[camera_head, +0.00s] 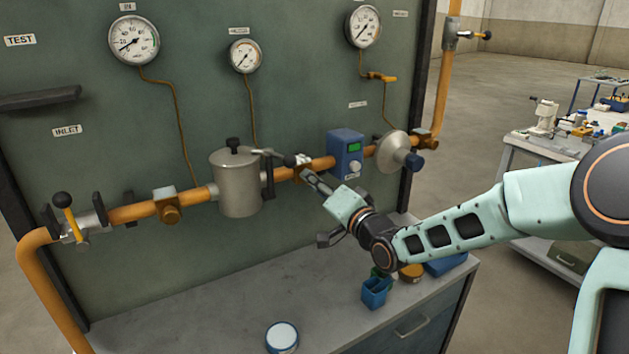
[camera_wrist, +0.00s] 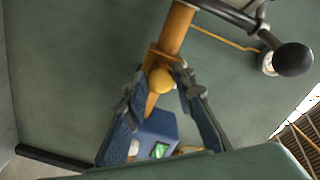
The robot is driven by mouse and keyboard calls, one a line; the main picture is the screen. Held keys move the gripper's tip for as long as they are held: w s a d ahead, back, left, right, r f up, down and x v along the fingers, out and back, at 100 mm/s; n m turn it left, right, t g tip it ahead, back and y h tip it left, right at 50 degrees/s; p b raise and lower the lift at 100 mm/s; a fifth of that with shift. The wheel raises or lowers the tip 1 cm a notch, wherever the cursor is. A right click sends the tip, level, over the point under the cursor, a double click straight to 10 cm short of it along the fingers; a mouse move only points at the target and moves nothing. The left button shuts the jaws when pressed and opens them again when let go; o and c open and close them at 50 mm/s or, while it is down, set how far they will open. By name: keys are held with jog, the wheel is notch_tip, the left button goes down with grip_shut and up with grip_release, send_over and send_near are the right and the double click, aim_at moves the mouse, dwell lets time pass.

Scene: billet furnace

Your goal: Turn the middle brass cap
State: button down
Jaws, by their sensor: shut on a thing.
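The middle brass cap (camera_wrist: 160,80) shows in the wrist view as a round brass knob on a square brass fitting of the orange pipe. My gripper (camera_wrist: 160,75) has one finger on each side of it and is shut on it. In the head view my gripper (camera_head: 304,167) reaches the pipe from the right, between the grey canister (camera_head: 237,185) and the blue box (camera_head: 346,153). There the fingers mostly hide the middle cap. The left brass cap (camera_head: 171,214) is in plain view on the pipe, and another brass fitting (camera_head: 430,143) sits at the right end.
The canister's black-handled lever stands close to my fingers and shows in the wrist view with its black knob (camera_wrist: 293,59). Gauges (camera_head: 134,40) hang above on the green panel. The bench (camera_head: 215,300) below holds a blue bin (camera_head: 374,292) and a round tin (camera_head: 282,337).

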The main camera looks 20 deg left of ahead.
dwell(0.5)
jog(key=c, duration=1.6)
grip_release()
jog(key=v, duration=1.2)
